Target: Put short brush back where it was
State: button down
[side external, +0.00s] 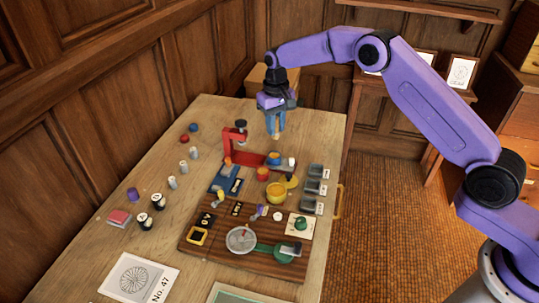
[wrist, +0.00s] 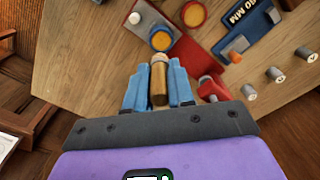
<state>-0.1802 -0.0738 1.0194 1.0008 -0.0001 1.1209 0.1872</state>
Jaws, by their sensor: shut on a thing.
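My gripper (side external: 277,119) is raised above the far part of the table, behind the red stand. Its blue fingers are shut on a short brush with a golden-brown body and pale tip, which shows between them in the wrist view (wrist: 159,82). The brush points downward, its pale end (side external: 276,134) clear of the tabletop in the side view. The upper part of the brush is hidden by the fingers and the gripper body. I cannot tell from these frames which spot the brush came from.
A blue board (side external: 219,185), yellow pot (side external: 276,193), grey bins (side external: 312,187) and several small cylinders stand around. Bare wood (side external: 310,125) lies at the far right.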

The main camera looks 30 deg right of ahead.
jog(key=s+a+r+n, duration=0.1)
jog(key=s+a, duration=0.2)
jog(key=s, duration=0.7)
jog(key=s+a+r, duration=0.1)
jog(key=s+a, duration=0.2)
jog(key=s, duration=0.7)
jog(key=w+a+f, duration=0.2)
jog(key=w+f, duration=0.1)
jog(key=w, duration=0.1)
jog(key=w+a+f, duration=0.2)
jog(key=w+f, duration=0.1)
jog(key=w, duration=0.1)
jog(key=w+a+f, duration=0.2)
jog(key=w+f, duration=0.1)
jog(key=w, duration=0.1)
jog(key=shift+a+f, duration=0.15)
jog(key=shift+w+f, duration=0.15)
jog(key=shift+f, duration=1.5)
jog(key=shift+f, duration=0.1)
jog(key=c, duration=1)
grip_release()
